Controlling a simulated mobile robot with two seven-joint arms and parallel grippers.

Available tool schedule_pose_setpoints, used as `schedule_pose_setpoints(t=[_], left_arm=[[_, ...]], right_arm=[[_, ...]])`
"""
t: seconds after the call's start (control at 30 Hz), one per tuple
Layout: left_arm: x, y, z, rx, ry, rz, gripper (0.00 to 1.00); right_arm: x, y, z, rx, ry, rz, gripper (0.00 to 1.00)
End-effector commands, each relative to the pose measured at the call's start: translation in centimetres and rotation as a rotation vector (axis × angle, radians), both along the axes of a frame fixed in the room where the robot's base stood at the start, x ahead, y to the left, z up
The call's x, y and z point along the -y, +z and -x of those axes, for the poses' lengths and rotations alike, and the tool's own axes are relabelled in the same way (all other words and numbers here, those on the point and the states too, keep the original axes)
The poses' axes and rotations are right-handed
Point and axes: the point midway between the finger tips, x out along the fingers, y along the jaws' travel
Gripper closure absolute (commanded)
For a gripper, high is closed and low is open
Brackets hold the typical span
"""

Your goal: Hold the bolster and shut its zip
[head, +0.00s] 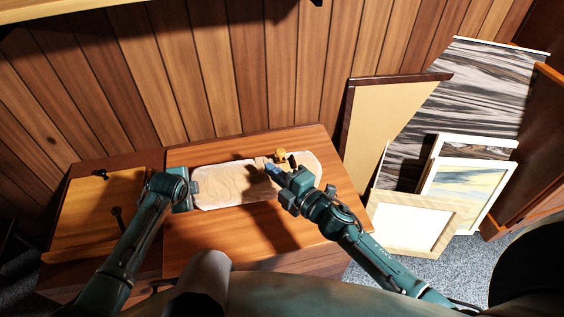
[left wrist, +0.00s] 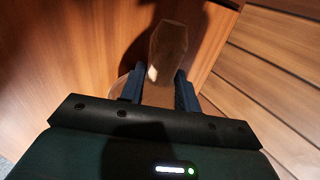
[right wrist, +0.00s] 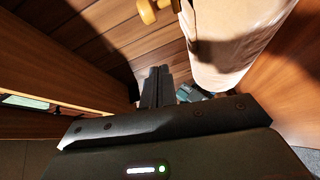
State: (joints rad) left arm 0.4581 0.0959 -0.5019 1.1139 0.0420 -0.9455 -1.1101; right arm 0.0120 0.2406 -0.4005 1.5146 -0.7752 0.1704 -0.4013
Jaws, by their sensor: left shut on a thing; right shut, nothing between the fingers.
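The bolster (head: 235,186) is a long, pale beige cushion lying across the wooden table. My left gripper (head: 191,188) is shut on its left end; the left wrist view shows the bolster (left wrist: 166,55) between the two fingers. A small mustard-yellow piece (head: 281,156), perhaps the zip pull, is at the bolster's far side, right of its middle. It also shows in the right wrist view (right wrist: 152,8) beside the bolster (right wrist: 232,40). My right gripper (head: 273,171) is shut and empty over the right half of the bolster, apart from the yellow piece. The zip line cannot be made out.
The table (head: 220,238) has bare wood in front of the bolster. A lower wooden surface (head: 85,215) with small dark items adjoins at left. Framed pictures and boards (head: 410,222) lean at right. A panelled wall (head: 230,80) rises behind.

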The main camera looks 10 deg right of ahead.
Motion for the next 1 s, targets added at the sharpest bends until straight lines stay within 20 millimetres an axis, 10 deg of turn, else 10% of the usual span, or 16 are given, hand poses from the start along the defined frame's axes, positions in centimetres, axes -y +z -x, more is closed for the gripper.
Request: schedule_pose_setpoints(t=[0.77, 1.0], left_arm=[[-0.1, -0.2, 0.1, -0.004, 0.001, -0.001, 0.90], [-0.1, -0.2, 0.1, -0.004, 0.001, -0.001, 0.90]], right_arm=[[2.8, -0.8, -3.3, 0.000, -0.001, 0.001, 1.00], [7.3, -0.9, -3.2, -0.002, -0.004, 0.007, 1.00]])
